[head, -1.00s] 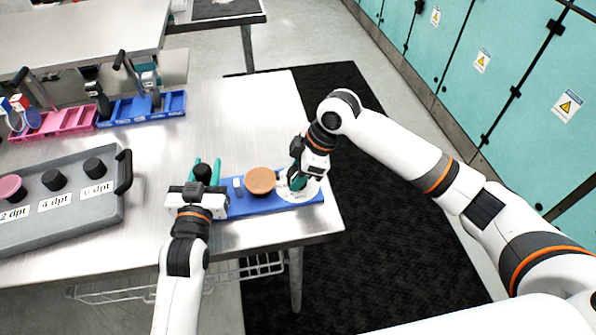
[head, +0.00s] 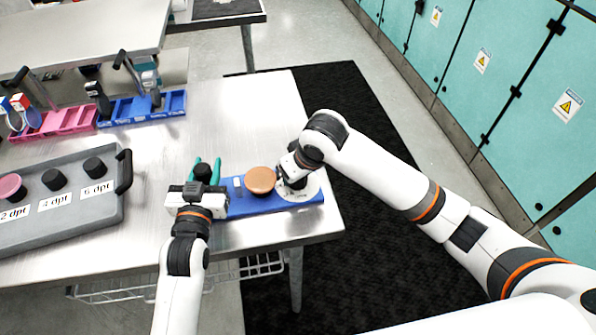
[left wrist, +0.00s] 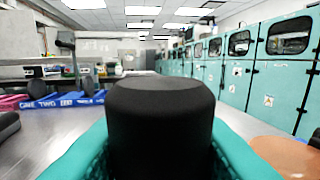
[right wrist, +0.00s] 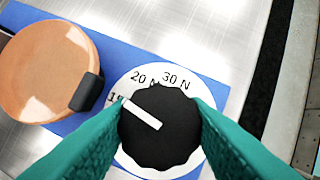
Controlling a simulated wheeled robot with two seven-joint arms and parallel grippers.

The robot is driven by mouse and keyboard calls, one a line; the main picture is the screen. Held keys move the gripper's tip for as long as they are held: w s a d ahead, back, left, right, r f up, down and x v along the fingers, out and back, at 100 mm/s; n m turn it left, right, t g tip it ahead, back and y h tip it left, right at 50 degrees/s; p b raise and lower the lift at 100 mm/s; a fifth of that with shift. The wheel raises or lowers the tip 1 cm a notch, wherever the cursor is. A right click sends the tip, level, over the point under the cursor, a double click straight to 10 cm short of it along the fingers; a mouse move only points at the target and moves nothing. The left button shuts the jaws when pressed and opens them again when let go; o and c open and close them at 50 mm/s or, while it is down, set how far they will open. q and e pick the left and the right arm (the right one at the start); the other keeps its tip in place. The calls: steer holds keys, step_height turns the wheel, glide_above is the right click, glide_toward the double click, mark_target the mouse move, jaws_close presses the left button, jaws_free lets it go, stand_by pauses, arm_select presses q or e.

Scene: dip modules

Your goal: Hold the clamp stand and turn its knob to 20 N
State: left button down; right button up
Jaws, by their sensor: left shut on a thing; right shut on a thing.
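The clamp stand has a blue base (head: 238,206) lying along the table's front edge, with an orange round pad (head: 260,180) and a white dial (head: 300,195). My left gripper (head: 204,172) is shut on a black round-topped part at the stand's left end, which fills the left wrist view (left wrist: 160,120). My right gripper (right wrist: 160,118) is shut around the black knob (right wrist: 160,130) on the dial. The knob's white pointer slants to the upper left, at a partly hidden label starting with 1, left of the "20 N" mark. "30 N" lies farther right.
A grey tray (head: 75,219) with black and pink knobs and "dpt" labels stands at the left. Pink (head: 65,121) and blue (head: 142,109) bins lie behind it. The table's middle is clear. Teal lockers (head: 500,75) line the right.

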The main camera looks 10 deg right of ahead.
steer(key=m, duration=0.2)
steer(key=m+h, duration=0.1)
steer(key=m, duration=0.1)
steer(key=shift+a+h, duration=0.1)
steer(key=shift+h, duration=0.2)
steer(key=shift+m+h, duration=0.5)
steer(key=shift+m, duration=0.9)
steer(key=o, duration=1)
steer(key=shift+v, duration=6)
steer(key=shift+s, duration=0.1)
